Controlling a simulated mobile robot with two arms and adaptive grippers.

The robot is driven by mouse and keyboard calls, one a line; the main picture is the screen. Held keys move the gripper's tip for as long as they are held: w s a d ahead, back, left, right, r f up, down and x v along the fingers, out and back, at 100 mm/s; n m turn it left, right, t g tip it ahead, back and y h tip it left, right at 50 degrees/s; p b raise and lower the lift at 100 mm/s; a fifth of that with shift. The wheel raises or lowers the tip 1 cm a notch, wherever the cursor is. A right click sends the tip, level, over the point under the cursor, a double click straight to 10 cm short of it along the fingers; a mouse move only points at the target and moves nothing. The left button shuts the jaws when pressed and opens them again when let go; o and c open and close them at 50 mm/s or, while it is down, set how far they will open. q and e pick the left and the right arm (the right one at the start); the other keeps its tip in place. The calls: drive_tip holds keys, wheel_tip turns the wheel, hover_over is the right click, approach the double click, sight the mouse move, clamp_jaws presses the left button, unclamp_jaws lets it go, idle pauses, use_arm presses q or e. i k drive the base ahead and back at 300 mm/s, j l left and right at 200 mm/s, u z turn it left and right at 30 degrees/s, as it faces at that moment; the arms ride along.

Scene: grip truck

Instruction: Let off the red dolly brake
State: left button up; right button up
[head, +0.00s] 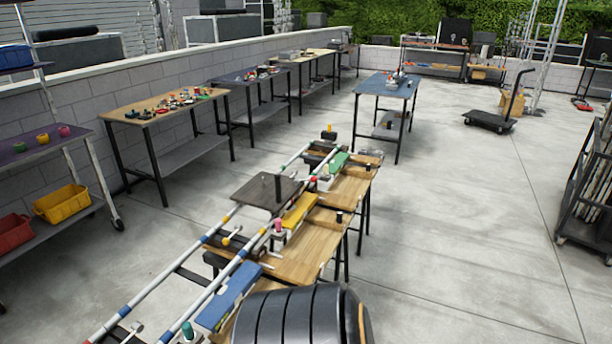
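A dark square platform with an upright post, apparently the dolly (262,196), sits on two striped rails (213,289). The rails run along a wooden-topped bench in front of me. A small red knob (312,181) shows just right of the platform. It is too small to tell whether this is the brake, or how it is set. Neither of my grippers shows in the head view. A large dark rounded part, probably one of my arm links, covers the near end of the bench.
Beside the rails lie a yellow block (299,210), a blue block (228,296) and a green block (338,162). Other worktables (150,107) line the wall at left. A blue-topped table (384,86) stands behind. A black push cart (489,121) stands far right.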

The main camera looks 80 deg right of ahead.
sight(312, 178)
drive_tip(key=z, duration=0.5)
drive_tip(key=k+z, duration=0.15)
drive_tip(key=z, duration=0.85)
drive_tip(key=k+l, duration=0.05)
